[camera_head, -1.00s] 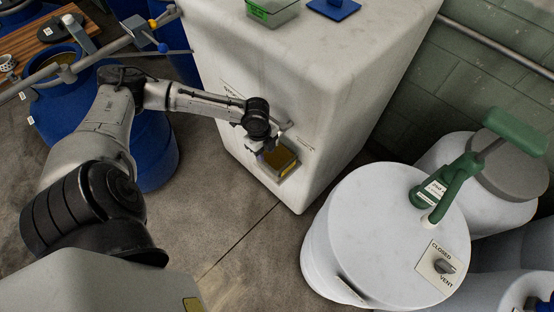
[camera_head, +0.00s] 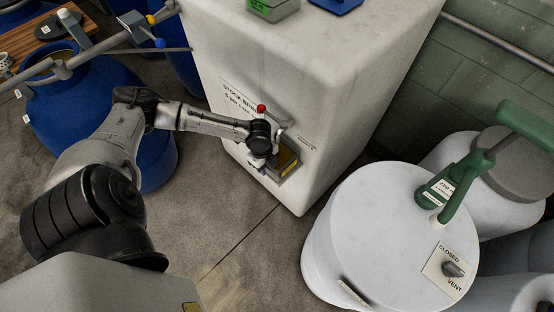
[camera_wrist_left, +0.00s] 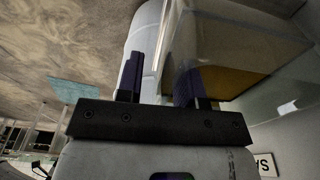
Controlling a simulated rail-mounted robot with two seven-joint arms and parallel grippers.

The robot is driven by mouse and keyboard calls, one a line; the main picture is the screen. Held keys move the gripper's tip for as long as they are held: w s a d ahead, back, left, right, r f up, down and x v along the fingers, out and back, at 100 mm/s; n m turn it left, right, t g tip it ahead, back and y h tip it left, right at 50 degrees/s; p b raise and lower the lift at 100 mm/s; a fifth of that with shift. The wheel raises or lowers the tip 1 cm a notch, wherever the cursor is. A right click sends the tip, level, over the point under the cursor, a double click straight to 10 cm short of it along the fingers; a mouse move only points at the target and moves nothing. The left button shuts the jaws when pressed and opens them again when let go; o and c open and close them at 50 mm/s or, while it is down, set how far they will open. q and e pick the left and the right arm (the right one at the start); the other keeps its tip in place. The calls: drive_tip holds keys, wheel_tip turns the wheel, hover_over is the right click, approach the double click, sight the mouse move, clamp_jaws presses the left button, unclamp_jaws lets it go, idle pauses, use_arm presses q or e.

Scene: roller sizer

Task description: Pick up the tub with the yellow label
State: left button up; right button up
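A small clear tub with a yellow patch (camera_head: 287,160) sits low against the front of the white tank in the head view. In the left wrist view the tub (camera_wrist_left: 245,55) fills the upper right, with a yellow-brown area low on its side. My left gripper (camera_head: 260,163) is beside the tub's left side in the head view. In the wrist view its two fingers (camera_wrist_left: 160,85) stand apart, with a gap visible between them. The right finger overlaps the tub's near edge; I cannot tell whether they touch. My right gripper is not in view.
The white tank (camera_head: 330,70) stands behind the tub, with a green-labelled container (camera_head: 273,8) and a blue item (camera_head: 337,4) on top. A white drum (camera_head: 385,230) with a green handle is at right. Blue drums (camera_head: 85,95) are at left.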

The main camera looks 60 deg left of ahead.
use_arm(q)
drive_tip(key=shift+c, duration=0.5)
clamp_jaws()
drive_tip(key=shift+w, duration=0.1)
